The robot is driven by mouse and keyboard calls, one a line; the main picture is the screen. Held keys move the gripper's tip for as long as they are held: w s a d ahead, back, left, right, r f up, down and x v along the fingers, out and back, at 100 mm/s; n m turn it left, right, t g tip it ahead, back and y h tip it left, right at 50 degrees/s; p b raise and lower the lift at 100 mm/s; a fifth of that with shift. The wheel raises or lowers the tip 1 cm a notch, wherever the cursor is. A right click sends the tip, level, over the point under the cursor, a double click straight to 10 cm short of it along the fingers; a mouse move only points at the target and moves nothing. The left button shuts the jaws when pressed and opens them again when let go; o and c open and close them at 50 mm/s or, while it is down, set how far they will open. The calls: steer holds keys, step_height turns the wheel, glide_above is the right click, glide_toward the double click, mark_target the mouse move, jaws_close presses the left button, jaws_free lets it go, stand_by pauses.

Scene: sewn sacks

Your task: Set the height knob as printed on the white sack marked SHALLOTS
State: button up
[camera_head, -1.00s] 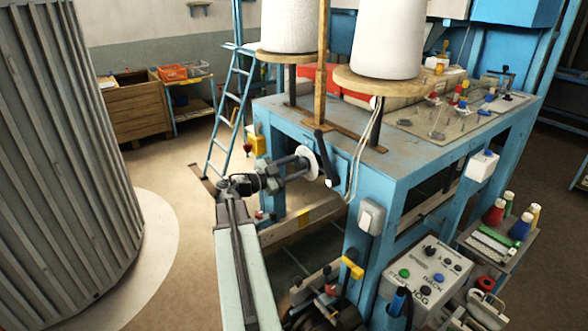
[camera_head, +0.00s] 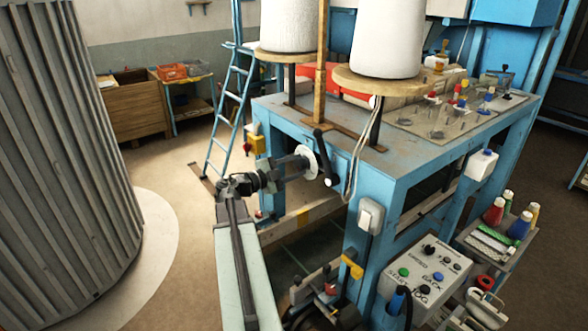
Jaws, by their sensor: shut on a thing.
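A round white dial (camera_head: 307,153) sits on the left end of the blue machine, with a black crank handle (camera_head: 323,158) beside it. My gripper (camera_head: 303,165) reaches the dial from the left and is shut at its centre. The part between the jaws is mostly hidden by the fingers; it appears to be the height knob. The dial's markings are too small to read. I see no white sack marked SHALLOTS in this view.
The blue machine (camera_head: 365,200) fills the middle, with white thread cones (camera_head: 388,38) on top. A grey control box (camera_head: 428,268) stands at the lower right. A blue ladder (camera_head: 228,105) leans behind. A large ribbed grey cylinder (camera_head: 65,150) stands left, with bare floor between.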

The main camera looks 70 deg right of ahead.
steer(key=shift+w, duration=0.1)
steer(key=o, duration=1.4)
steer(key=shift+w+d, duration=0.1)
steer(key=shift+d, duration=0.05)
steer(key=shift+c, duration=0.2)
steer(key=v, duration=0.8)
